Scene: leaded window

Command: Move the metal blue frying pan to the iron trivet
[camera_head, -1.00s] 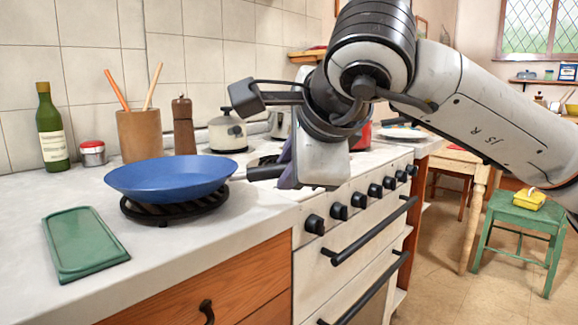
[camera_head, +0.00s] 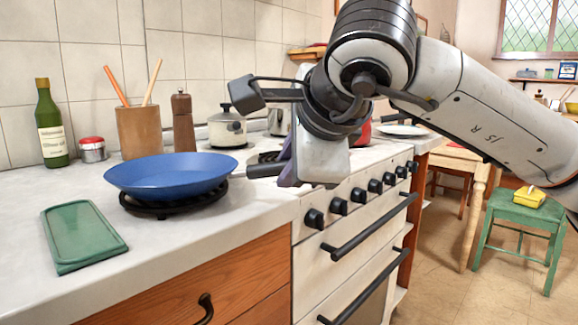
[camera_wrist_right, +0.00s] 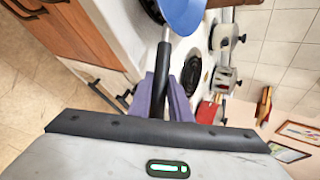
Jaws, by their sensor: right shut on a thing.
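The blue metal frying pan (camera_head: 170,172) is over the black iron trivet (camera_head: 172,210) on the counter, its base at the trivet's top and hiding most of it. Whether it bears fully on the trivet cannot be told. My right gripper (camera_head: 288,166) is shut on the pan's dark handle (camera_head: 265,170), to the right of the pan. In the right wrist view, the purple fingers of the right gripper (camera_wrist_right: 163,90) close around the handle (camera_wrist_right: 161,76), and part of the blue pan (camera_wrist_right: 183,12) shows at the top. My left gripper is not in view.
A green board (camera_head: 82,236) lies in front of the trivet. Behind stand a green bottle (camera_head: 52,128), a red-lidded tin (camera_head: 92,149), a utensil pot (camera_head: 140,132) and a brown mill (camera_head: 183,122).

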